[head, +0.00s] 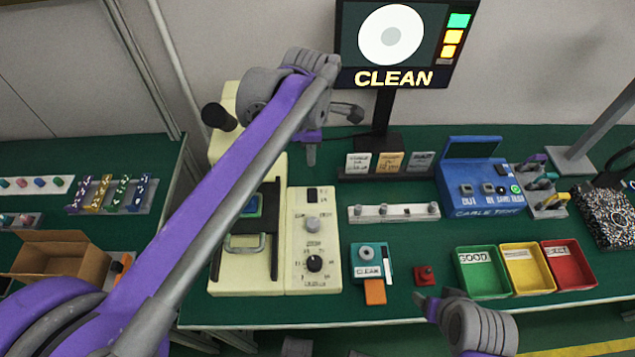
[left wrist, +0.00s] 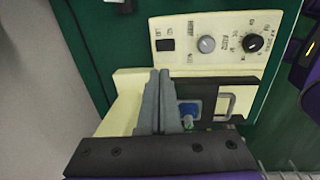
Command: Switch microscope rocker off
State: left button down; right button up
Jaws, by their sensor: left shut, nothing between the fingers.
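The cream microscope (head: 250,268) stands on the left part of the green bench, with a control panel (head: 312,230) on its right side. A small black rocker (head: 312,194) sits at the top of that panel, above a grey knob and a black dial. In the left wrist view the rocker (left wrist: 165,45) lies beyond my fingertips; its tilt is too small to tell. My left gripper (head: 311,158) is shut and empty, above and behind the panel, apart from the rocker. Its closed fingers show in the left wrist view (left wrist: 157,75). My right gripper (head: 425,300) is low at the front edge.
A monitor (head: 405,45) reading CLEAN stands behind. A blue cable tester (head: 485,190), a small CLEAN unit (head: 368,262), a red button (head: 425,275) and green (head: 482,272), yellow (head: 527,268) and red (head: 570,265) bins stand to the right.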

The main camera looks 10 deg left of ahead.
aim_at(312, 192)
dwell(0.3)
pick_arm(q)
jog(key=f, duration=0.4)
jog(key=w+f+b, duration=0.1)
jog(key=f, duration=0.9)
jog(key=shift+w+a+b, duration=0.25)
jog(key=shift+w+b, duration=0.05)
jog(key=shift+b, duration=0.05)
pick_arm(e)
jog(key=shift+s+f, duration=0.15)
jog(key=shift+f, duration=0.75)
pick_arm(q)
jog(key=shift+w+f, duration=0.1)
jog(key=shift+f, duration=0.25)
pick_arm(e)
jog(key=shift+f, duration=0.1)
pick_arm(q)
jog(key=shift+g, duration=0.5)
pick_arm(e)
jog(key=shift+s, duration=0.25)
pick_arm(q)
jog(key=shift+f, duration=0.15)
pick_arm(e)
jog(key=shift+w, duration=0.1)
